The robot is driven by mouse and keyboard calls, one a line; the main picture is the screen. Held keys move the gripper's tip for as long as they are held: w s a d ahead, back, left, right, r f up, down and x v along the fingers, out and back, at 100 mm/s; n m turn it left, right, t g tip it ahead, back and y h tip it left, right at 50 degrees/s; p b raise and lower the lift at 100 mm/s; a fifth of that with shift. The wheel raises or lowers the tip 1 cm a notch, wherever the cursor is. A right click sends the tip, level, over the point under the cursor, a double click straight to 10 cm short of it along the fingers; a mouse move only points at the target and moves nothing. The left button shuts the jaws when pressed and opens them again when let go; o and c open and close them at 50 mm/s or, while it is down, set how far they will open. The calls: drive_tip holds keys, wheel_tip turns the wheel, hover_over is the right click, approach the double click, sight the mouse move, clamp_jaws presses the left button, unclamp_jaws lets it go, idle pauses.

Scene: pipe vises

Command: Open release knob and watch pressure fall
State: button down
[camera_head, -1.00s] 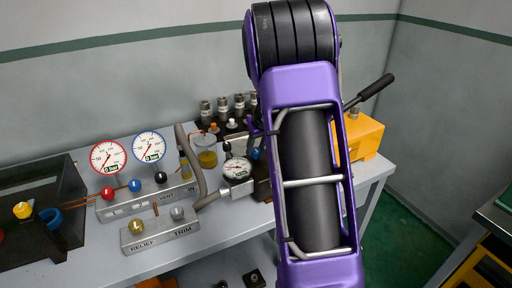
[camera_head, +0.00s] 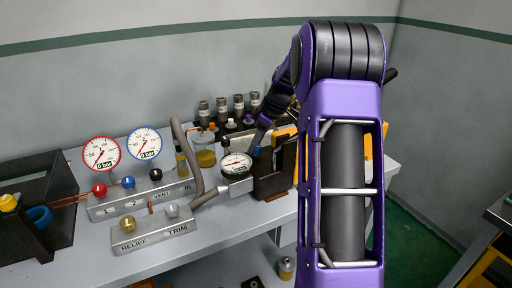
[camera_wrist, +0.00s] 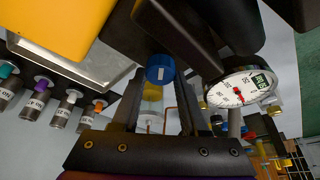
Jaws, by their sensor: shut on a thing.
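A blue knob (camera_head: 256,151), which appears to be the release knob, sits at the dark pump body (camera_head: 273,175) on the bench. It also shows in the wrist view (camera_wrist: 160,72). My gripper (camera_wrist: 160,88) is shut on the blue knob, with its dark fingers on either side. In the head view my gripper (camera_head: 264,136) comes down from behind, and the arm hides part of it. A round white pressure gauge (camera_head: 237,165) stands just left of the knob. It shows at the right in the wrist view (camera_wrist: 240,90), tilted, with a red needle; its reading is too small to tell.
Two dial gauges, red-rimmed (camera_head: 102,154) and blue-rimmed (camera_head: 145,143), stand over a valve manifold (camera_head: 130,200). A relief and trim block (camera_head: 153,231) lies in front. A grey hose (camera_head: 188,155) bends beside the pump. Several metal fittings (camera_head: 238,104) stand behind. An orange box (camera_wrist: 55,25) is close to my gripper.

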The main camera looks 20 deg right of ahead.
drive_tip(key=n, duration=0.2)
drive_tip(key=n+g+y+p, duration=0.1)
drive_tip(key=n, duration=0.1)
drive_tip(key=shift+d+r+n, duration=0.1)
drive_tip(key=shift+r+n, duration=0.05)
drive_tip(key=shift+n, duration=0.15)
drive_tip(key=shift+w+n+g+y+p, duration=0.1)
drive_tip(key=shift+n+g+y+p, duration=0.2)
drive_tip(key=shift+n+g+p, duration=0.95)
drive_tip(key=shift+n+t, duration=0.35)
drive_tip(key=shift+n, duration=0.2)
drive_tip(key=shift+c, duration=2.1)
unclamp_jaws()
drive_tip(key=p+v, duration=0.2)
drive_tip(key=v, duration=1.5)
drive_tip(key=shift+r, duration=0.15)
